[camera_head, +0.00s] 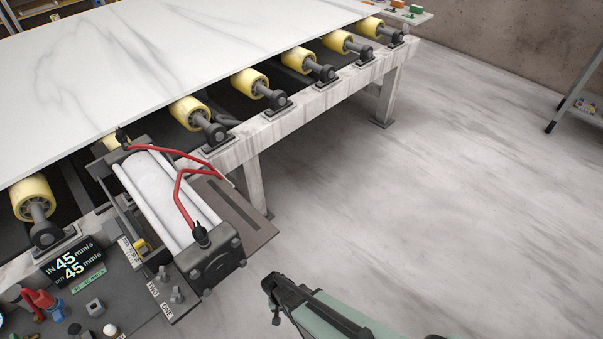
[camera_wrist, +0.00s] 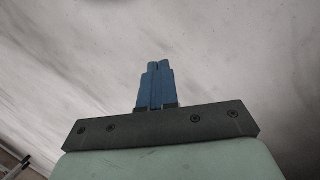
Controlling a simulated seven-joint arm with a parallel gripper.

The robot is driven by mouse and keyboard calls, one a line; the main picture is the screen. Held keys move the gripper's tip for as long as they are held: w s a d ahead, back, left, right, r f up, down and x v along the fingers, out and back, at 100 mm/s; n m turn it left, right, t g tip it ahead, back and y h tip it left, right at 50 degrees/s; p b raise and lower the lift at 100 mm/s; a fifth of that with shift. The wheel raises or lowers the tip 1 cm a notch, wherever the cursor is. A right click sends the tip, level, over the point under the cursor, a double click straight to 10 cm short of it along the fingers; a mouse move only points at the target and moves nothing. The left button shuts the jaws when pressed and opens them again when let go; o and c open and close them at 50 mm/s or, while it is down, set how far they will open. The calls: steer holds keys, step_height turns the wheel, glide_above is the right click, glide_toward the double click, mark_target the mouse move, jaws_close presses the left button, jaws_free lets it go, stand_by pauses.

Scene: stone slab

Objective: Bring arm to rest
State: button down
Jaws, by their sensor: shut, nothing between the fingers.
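My gripper shows in the wrist view (camera_wrist: 158,66), its two blue fingers pressed together with nothing between them. Behind the fingers is open grey floor. In the head view my green and black arm (camera_head: 335,316) comes in at the bottom, right of the roller machine. It is over the floor and apart from the machine. The fingers are not clearly seen in the head view.
A white marble slab (camera_head: 190,50) lies on a conveyor with yellow rollers (camera_head: 249,82). A cylinder unit (camera_head: 155,190) with red hoses and a control panel (camera_head: 105,285) are at lower left. A grey shelf (camera_head: 585,100) stands at far right. The floor (camera_head: 450,190) between is clear.

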steer(key=s+d+r+g+y, duration=0.1)
steer(key=s+d+r, duration=0.2)
steer(key=d, duration=0.4)
steer(key=s+d+r+g, duration=0.2)
steer(key=s+d+r, duration=0.2)
steer(key=d, duration=0.3)
steer(key=s+d+r+m+g+y, duration=0.1)
steer(key=s+d+r+g, duration=0.1)
steer(key=s+d, duration=0.3)
steer(key=shift+d+r+y, duration=0.3)
steer(key=shift+d+r, duration=0.45)
steer(key=shift+d, duration=0.75)
steer(key=c, duration=1.9)
jaws_free()
